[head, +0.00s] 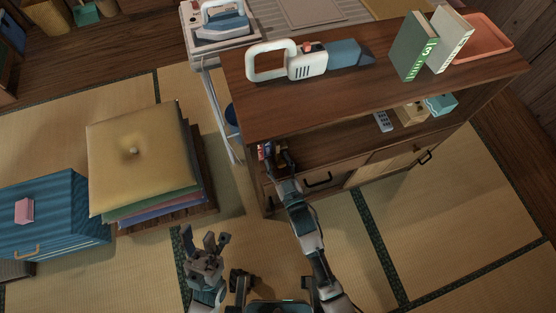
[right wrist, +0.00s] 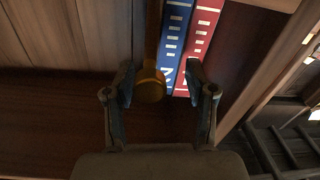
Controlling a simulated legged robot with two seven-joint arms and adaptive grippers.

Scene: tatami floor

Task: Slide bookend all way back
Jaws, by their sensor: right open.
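The bookend, a brown-gold upright with a rounded knob (right wrist: 151,86), shows in the right wrist view beside a blue book (right wrist: 174,42) and a red book (right wrist: 198,45). My right gripper (right wrist: 160,78) is open, with its fingers on either side of the knob and the books' near ends; I cannot tell whether it touches them. In the head view my right gripper (head: 281,160) is inside the left end of the cabinet's open shelf (head: 340,143) and mostly hides the bookend. My left gripper (head: 206,243) is open and empty above the tatami.
The cabinet top (head: 385,85) overhangs the shelf, and its side panel stands close to the books. A remote (head: 383,121) and a teal object (head: 441,103) lie farther right on the shelf. Stacked cushions (head: 140,165) are left of the cabinet.

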